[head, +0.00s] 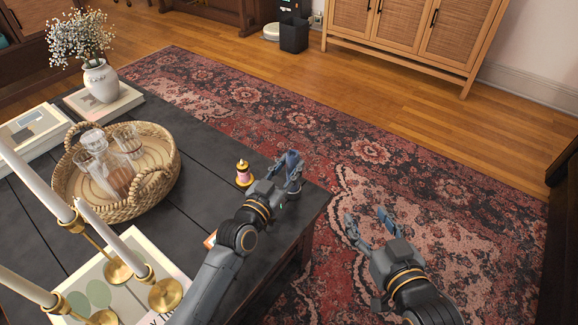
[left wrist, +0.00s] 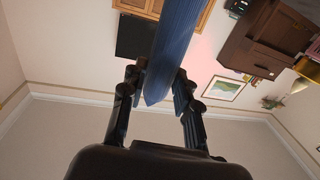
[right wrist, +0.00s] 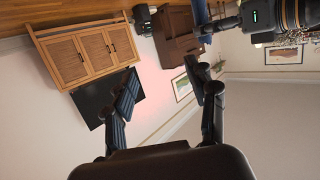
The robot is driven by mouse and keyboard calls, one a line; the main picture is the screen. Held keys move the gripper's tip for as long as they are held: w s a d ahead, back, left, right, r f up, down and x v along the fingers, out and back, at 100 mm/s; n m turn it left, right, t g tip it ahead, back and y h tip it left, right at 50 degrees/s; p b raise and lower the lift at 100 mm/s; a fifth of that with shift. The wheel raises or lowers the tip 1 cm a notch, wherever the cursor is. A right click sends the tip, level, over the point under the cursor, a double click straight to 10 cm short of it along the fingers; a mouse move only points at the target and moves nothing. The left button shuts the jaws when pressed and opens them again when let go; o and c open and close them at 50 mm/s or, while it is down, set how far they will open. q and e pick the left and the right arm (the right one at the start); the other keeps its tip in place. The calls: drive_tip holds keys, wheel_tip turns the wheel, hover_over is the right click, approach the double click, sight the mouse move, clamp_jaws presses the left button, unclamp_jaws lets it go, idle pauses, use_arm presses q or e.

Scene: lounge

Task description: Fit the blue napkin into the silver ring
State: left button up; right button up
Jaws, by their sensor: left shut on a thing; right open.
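My left gripper (head: 287,163) is shut on the blue napkin (head: 292,158), above the near right corner of the dark table. In the left wrist view the napkin (left wrist: 176,45) is a long, folded blue strip, standing out from between the fingers. My right gripper (head: 370,228) is open and empty, to the right of the table and over the rug. Its spread fingers also show in the right wrist view (right wrist: 165,90), with nothing between them. I cannot make out the silver ring in any view.
The dark table (head: 205,200) holds a woven tray (head: 75,185) with glassware, a pink and gold item (head: 243,173), brass candlesticks (head: 165,294), books and a flower vase (head: 101,80). A small orange item (head: 210,240) lies partly behind my left arm. The patterned rug (head: 420,200) is clear.

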use_arm(q)
drive_tip(key=shift+f+b, duration=0.3)
drive_tip(key=shift+f, duration=0.2)
use_arm(e)
drive_tip(key=shift+w+a+r+t+y, duration=0.2)
drive_tip(key=shift+r+t, duration=0.25)
drive_tip(key=shift+r, duration=0.2)
drive_tip(key=shift+w+a+r+t+y, duration=0.1)
drive_tip(key=shift+w+r+t+y, duration=0.1)
drive_tip(key=shift+r+t, duration=0.35)
use_arm(q)
drive_tip(key=shift+f, duration=0.2)
use_arm(e)
drive_tip(key=shift+w+a+r+t, duration=0.1)
drive_tip(key=shift+r+t, duration=0.05)
drive_tip(key=shift+r, duration=0.3)
drive_tip(key=shift+w+a+r+t, duration=0.1)
drive_tip(key=shift+r+t, duration=0.05)
drive_tip(key=shift+r, duration=0.25)
use_arm(q)
drive_tip(key=shift+f+b, duration=0.55)
drive_tip(key=shift+f, duration=0.05)
use_arm(e)
drive_tip(key=shift+a+r+t+y, duration=0.2)
drive_tip(key=shift+r+t+y, duration=0.3)
drive_tip(key=shift+r+t, duration=0.8)
